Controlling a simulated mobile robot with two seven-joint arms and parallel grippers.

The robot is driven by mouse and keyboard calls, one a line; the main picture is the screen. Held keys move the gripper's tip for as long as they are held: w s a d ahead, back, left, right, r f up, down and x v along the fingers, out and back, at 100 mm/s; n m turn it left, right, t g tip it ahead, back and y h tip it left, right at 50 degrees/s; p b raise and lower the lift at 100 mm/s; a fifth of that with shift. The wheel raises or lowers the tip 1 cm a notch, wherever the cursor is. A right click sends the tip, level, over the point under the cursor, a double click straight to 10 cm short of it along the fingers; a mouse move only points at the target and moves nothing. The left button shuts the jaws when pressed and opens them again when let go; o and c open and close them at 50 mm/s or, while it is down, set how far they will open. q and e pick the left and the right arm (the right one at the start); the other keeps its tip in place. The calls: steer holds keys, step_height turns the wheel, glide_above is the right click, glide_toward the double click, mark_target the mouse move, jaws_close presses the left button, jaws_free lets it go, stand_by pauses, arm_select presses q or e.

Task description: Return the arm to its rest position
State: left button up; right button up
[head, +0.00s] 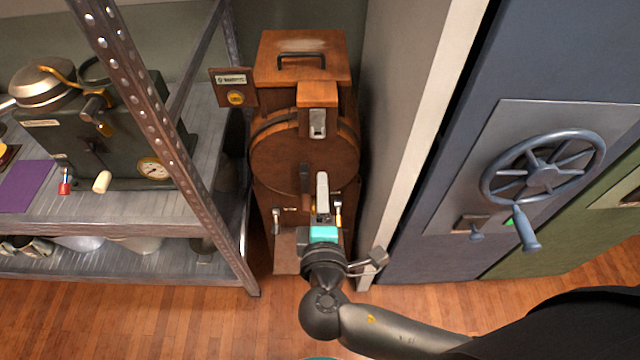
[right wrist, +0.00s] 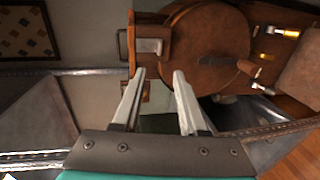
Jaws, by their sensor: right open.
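My right arm (head: 400,330) reaches in from the lower right of the head view, with its forearm stretched toward a wooden machine (head: 270,160). My right gripper (head: 322,180) points away from me in front of the machine's round wooden drum. In the right wrist view my right gripper (right wrist: 159,73) shows two pale fingers standing apart, with nothing between them. The drum (right wrist: 208,50) and a metal latch (right wrist: 148,46) lie beyond the fingertips in that view. I cannot tell whether the fingers touch the machine. My left gripper is not in view.
A metal shelf (head: 215,255) with a dark green machine (head: 120,145) stands at left. A pale wall post (head: 400,120) stands close right of the wooden machine. A blue safe door with a handwheel (head: 541,180) is farther right. Bare wooden floor (head: 130,310) lies in front.

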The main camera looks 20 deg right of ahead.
steer(key=s+d+f+m+g+y+b, duration=0.1)
steer(key=s+d+f+g, duration=0.15)
steer(key=f, duration=0.65)
steer(key=s+d+f+g+b, duration=0.1)
steer(key=s+f+g, duration=0.15)
steer(key=f, duration=0.75)
steer(key=s+d+f+m+g+y+b, duration=0.1)
steer(key=s+d+f+g, duration=0.15)
steer(key=f, duration=0.65)
steer(key=s+d+f+m+g+y+b, duration=0.1)
steer(key=s+f+m+g, duration=0.2)
steer(key=s+f, duration=0.6)
steer(key=s+f+m+g+y+b, duration=0.1)
steer(key=s+f+m+g, duration=0.3)
steer(key=s, duration=1.2)
step_height(320, 180, down, 6)
steer(key=m+b, duration=0.1)
steer(key=m, duration=0.2)
steer(key=shift+s+d+f, duration=0.15)
steer(key=shift+d+f, duration=0.05)
steer(key=shift+d, duration=0.15)
